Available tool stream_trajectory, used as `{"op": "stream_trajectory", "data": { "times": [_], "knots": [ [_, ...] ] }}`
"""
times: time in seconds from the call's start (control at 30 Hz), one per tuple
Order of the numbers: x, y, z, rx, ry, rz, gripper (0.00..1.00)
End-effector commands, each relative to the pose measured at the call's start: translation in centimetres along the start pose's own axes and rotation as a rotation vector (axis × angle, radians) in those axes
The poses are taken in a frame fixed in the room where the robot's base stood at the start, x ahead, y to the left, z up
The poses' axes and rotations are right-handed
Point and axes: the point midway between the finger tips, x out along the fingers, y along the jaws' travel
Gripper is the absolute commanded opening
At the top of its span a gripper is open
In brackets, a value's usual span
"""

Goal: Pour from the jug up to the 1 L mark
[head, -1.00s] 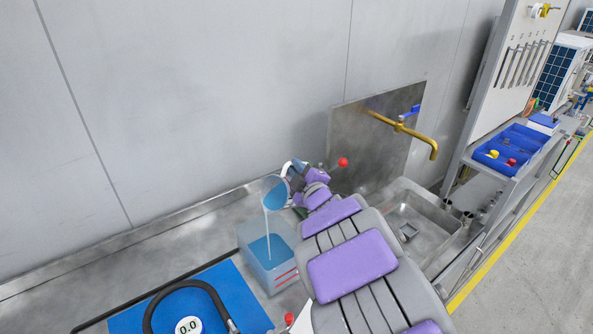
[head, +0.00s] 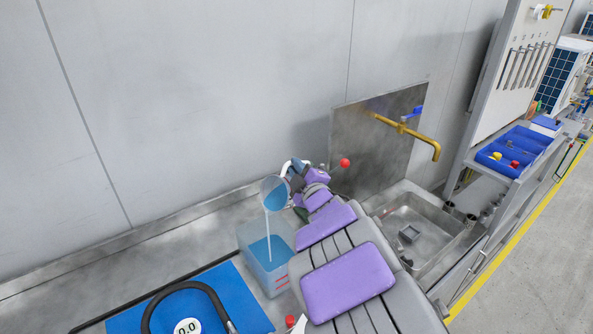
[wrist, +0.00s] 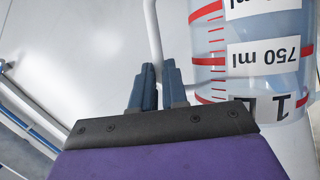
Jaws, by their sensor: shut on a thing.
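The clear jug (head: 272,192), holding blue liquid, is tilted above the open clear tank (head: 249,262). A pale stream runs from the jug down into the tank, where blue liquid stands. The tank has red lines on its side, too small to read here. In the wrist view the jug (wrist: 217,45) shows red bands and labels reading 750 ml and 1 L. My gripper (wrist: 157,70) is shut on the jug's white handle (wrist: 152,38), its blue fingers close together around it. In the head view my gripper (head: 294,172) is small and partly hidden.
A blue mat (head: 236,285) with a black hose and a gauge (head: 187,328) reading 0.0 lies left of the tank. A sink (head: 426,235) under a brass tap (head: 412,132) is to the right. A red ball (head: 345,163) shows near my wrist. Blue bins (head: 517,150) stand farther right.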

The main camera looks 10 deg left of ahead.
Motion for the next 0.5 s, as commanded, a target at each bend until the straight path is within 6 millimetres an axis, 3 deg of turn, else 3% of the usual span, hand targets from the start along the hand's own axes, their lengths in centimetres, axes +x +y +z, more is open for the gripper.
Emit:
{"op": "stream_trajectory", "data": {
  "times": [0.5],
  "knots": [
    [-0.13,0.12,-0.4,-0.025,0.008,0.015,0.0]
  ]
}}
